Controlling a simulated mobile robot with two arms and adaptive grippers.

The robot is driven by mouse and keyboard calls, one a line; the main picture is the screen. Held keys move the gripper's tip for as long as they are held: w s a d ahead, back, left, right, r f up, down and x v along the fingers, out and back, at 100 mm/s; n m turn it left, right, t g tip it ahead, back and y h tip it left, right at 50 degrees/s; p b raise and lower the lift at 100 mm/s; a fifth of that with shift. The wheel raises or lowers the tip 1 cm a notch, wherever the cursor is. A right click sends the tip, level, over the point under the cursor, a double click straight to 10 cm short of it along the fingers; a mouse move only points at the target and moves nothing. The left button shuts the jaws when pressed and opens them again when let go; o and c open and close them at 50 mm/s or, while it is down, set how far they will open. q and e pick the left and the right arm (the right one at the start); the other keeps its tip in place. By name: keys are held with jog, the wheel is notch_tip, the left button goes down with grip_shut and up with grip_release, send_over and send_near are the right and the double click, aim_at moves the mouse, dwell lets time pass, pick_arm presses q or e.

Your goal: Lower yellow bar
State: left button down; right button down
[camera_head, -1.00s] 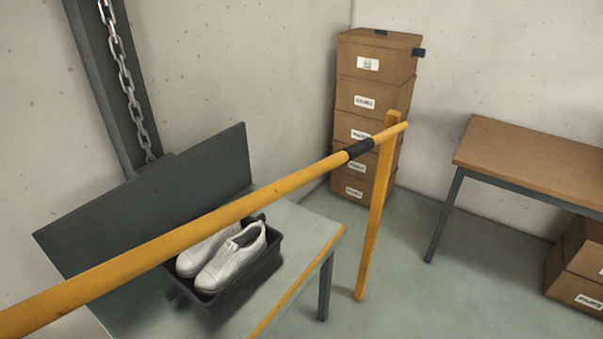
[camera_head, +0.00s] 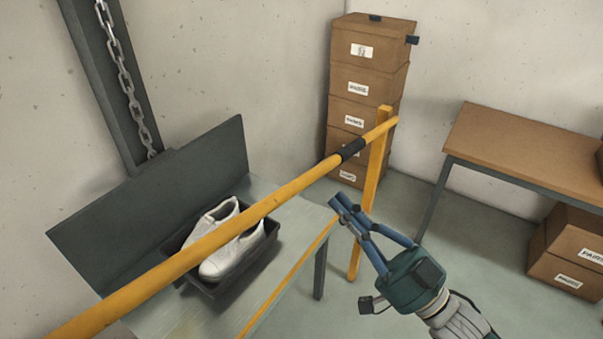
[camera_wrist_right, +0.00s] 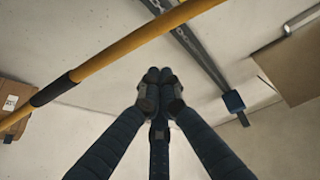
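The yellow bar (camera_head: 240,219) runs from the lower left to the upper right and crosses in front of the shoes. It has a black band (camera_head: 348,150), and its far end meets the top of a yellow post (camera_head: 370,200). The bar also crosses the upper left of the right wrist view (camera_wrist_right: 130,42). My right gripper (camera_head: 340,206) is just right of the bar in the picture, below the black band, and appears apart from it. In the right wrist view its fingertips (camera_wrist_right: 158,77) are together with nothing visible between them. My left gripper is not in view.
White shoes (camera_head: 232,258) sit in a black tray (camera_head: 262,262) on a grey table (camera_head: 290,215) with a dark back panel (camera_head: 150,200). Stacked boxes (camera_head: 365,80) stand behind the post. A brown table (camera_head: 530,150) and more boxes (camera_head: 565,250) are at right.

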jog(key=r, duration=0.2)
notch_tip(320, 180, up, 5)
jog(key=p, duration=0.5)
send_over(301, 186)
jog(key=shift+s+a+f+y, duration=0.1)
jog(key=shift+y, duration=0.2)
jog(key=f, duration=0.1)
jog(key=s+f, duration=0.1)
jog(key=f, duration=0.2)
jog(key=shift+s+f+p, duration=0.25)
jog(key=shift+p, duration=0.1)
jog(key=shift+f, duration=0.1)
jog(key=shift+f, duration=0.1)
